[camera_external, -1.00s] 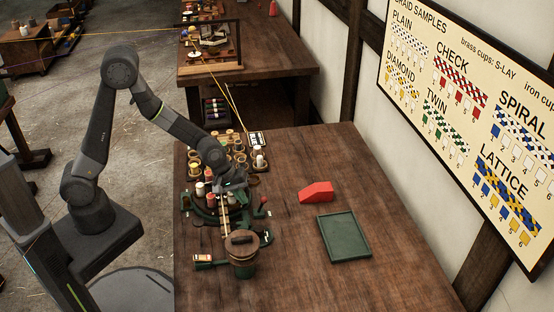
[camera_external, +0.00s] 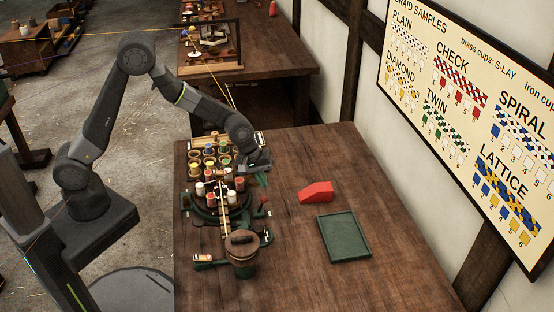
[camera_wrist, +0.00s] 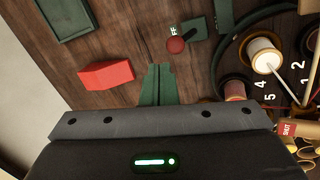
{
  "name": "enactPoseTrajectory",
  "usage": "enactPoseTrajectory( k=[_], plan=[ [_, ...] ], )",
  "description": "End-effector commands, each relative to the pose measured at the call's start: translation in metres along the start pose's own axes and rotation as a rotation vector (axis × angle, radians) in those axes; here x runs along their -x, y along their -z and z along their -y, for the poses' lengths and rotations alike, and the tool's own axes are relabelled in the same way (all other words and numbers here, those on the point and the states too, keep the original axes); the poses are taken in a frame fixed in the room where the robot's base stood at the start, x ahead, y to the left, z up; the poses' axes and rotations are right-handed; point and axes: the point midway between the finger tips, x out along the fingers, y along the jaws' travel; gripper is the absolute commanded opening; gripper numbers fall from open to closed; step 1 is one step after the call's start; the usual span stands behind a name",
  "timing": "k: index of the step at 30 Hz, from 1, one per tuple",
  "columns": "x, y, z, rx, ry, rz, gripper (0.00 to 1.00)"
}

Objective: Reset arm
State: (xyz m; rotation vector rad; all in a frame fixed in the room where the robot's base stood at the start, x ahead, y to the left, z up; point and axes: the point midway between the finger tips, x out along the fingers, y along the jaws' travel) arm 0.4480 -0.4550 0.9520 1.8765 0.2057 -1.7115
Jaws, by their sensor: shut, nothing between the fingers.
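My gripper (camera_external: 264,179) is above the table, just right of the round braiding stand (camera_external: 212,218) that holds several bobbins. Its green fingers are shut together and empty. In the wrist view my gripper (camera_wrist: 158,72) points over bare wood, with a red-knobbed lever (camera_wrist: 176,45) beyond it. A white bobbin (camera_wrist: 263,56) on a numbered dial shows to its right. No part of my gripper touches these things in the wrist view.
A red wedge-shaped block (camera_external: 317,191) and an empty green tray (camera_external: 344,238) lie on the table to the right. A lidded wooden pot (camera_external: 241,254) stands at the front of the stand. Cups of bobbins (camera_external: 209,150) stand behind it. The right side of the table is mostly clear.

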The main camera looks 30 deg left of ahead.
Motion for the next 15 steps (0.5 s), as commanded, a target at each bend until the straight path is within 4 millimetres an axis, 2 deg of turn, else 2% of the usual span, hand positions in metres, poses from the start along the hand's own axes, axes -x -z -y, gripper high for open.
enactPoseTrajectory(
  k=[1,10,11,12,15],
  plan=[
    [0.013,0.001,-0.006,0.0,-0.001,0.0,0.0],
    [0.054,0.008,-0.029,0.0,-0.003,-0.001,0.0],
    [0.055,0.008,-0.03,0.0,-0.002,-0.001,0.0],
    [0.036,0.006,-0.02,0.0,0.002,0.001,0.0],
    [0.021,0.004,-0.012,0.0,0.001,0.001,0.0]
  ],
)
